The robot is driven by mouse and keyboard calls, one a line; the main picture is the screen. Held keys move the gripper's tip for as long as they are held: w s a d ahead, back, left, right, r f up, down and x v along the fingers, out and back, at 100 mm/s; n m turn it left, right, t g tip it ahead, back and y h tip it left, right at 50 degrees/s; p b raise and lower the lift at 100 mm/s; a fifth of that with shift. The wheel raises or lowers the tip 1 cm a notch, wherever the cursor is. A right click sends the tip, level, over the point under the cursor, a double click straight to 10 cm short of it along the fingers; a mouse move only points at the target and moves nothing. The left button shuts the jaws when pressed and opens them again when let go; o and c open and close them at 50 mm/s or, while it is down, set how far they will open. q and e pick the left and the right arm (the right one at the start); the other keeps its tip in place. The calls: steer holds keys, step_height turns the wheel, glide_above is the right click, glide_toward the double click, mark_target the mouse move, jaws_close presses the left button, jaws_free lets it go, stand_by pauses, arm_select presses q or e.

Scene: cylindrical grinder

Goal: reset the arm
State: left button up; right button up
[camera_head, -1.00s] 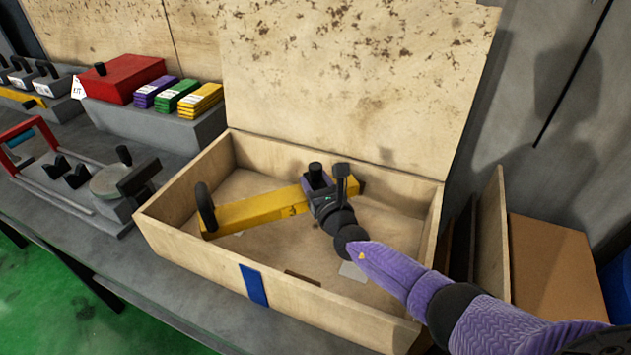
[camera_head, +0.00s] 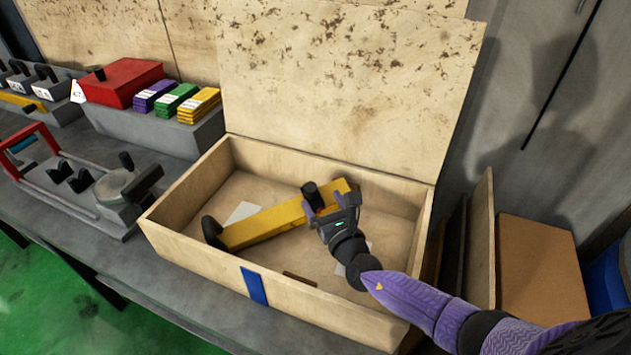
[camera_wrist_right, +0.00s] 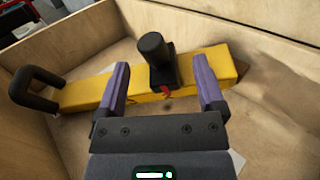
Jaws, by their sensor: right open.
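My right arm reaches from the lower right of the head view into an open wooden box (camera_head: 200,269). My right gripper (camera_head: 332,197) is open, with its fingers over the right part of a yellow bar (camera_head: 262,226) lying in the box. In the right wrist view, the two purple fingers of the gripper (camera_wrist_right: 165,92) stand apart on either side of a black knob (camera_wrist_right: 154,58) on the yellow bar (camera_wrist_right: 85,93). I cannot tell whether they touch the bar. A black handle (camera_wrist_right: 32,90) sits at the bar's left end. My left gripper is not in view.
The box's raised lid (camera_head: 345,80) stands behind it. Left on the grey bench are a red box (camera_head: 122,82), purple, green and yellow blocks (camera_head: 175,100) and a metal fixture with a red handle (camera_head: 35,135). A brown board (camera_head: 540,268) stands at the right.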

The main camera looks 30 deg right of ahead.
steer(key=shift+s, duration=0.5)
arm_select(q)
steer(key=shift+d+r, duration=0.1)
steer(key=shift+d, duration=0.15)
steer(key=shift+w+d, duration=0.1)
